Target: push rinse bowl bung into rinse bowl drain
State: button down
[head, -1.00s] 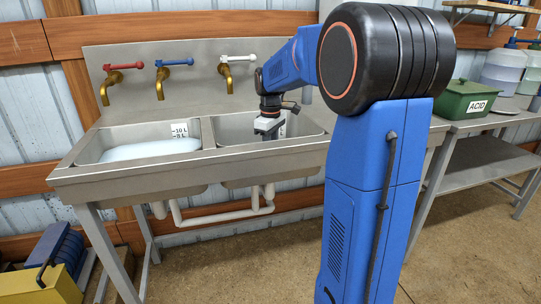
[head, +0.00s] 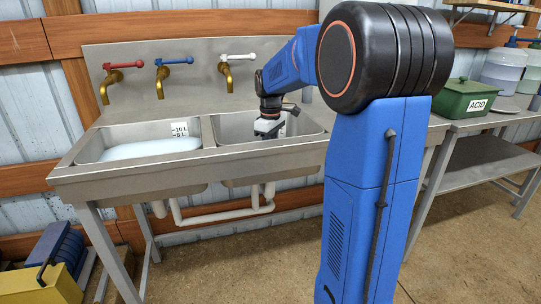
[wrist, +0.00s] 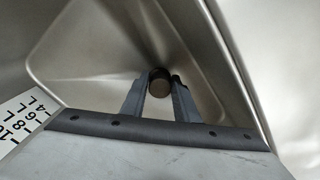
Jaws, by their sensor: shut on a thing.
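My gripper (head: 267,134) points down inside the right-hand basin, the rinse bowl (head: 228,126). In the wrist view my gripper (wrist: 160,88) is shut on a dark round bung (wrist: 159,77) held between its two fingertips. The bung is low in the bowl, near the bowl's floor (wrist: 95,55). I cannot tell whether it touches the floor. The drain does not show; the bung and fingers may hide it. In the head view the bung is hidden by the bowl's front wall and my gripper.
The left basin (head: 90,150) holds pale liquid. Red, blue and white-handled taps (head: 226,71) stand over the basins. The bowl's steel walls are close around my gripper. A litre scale (wrist: 20,118) is on one wall. A green acid box (head: 468,98) stands on the right bench.

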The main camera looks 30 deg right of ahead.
jog(key=shift+f, duration=0.85)
jog(key=c, duration=1.3)
grip_release()
jog(key=shift+r, duration=0.1)
notch_tip(320, 180, up, 17)
jog(key=shift+r, duration=0.1)
